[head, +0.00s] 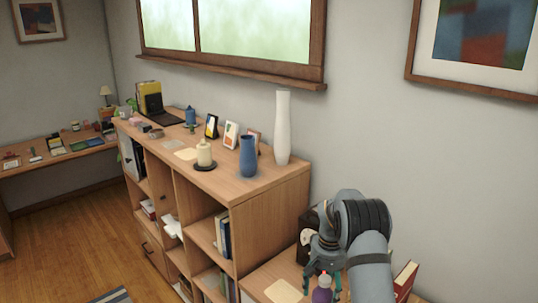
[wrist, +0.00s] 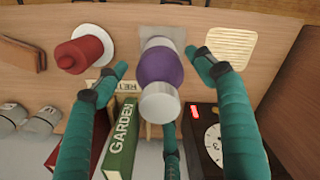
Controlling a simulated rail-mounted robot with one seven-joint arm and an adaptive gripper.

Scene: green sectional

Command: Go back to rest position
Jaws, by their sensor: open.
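My gripper (head: 323,283) is low at the right of the head view, over a lower wooden surface; its teal fingers also show in the wrist view (wrist: 152,72). The fingers are spread open. A purple bottle with a pale cap (wrist: 160,68) appears between them in the wrist view, with gaps visible on both sides. The bottle also shows between the fingers in the head view (head: 321,293). Whether a finger touches it on its hidden side cannot be told.
A green book (wrist: 123,137), a dark clock (wrist: 212,145), a red item on a white dish (wrist: 107,33) and a slatted pale mat (wrist: 230,48) surround the bottle. A taller shelf with a white vase (head: 282,128) and blue vase (head: 248,157) stands left of my arm.

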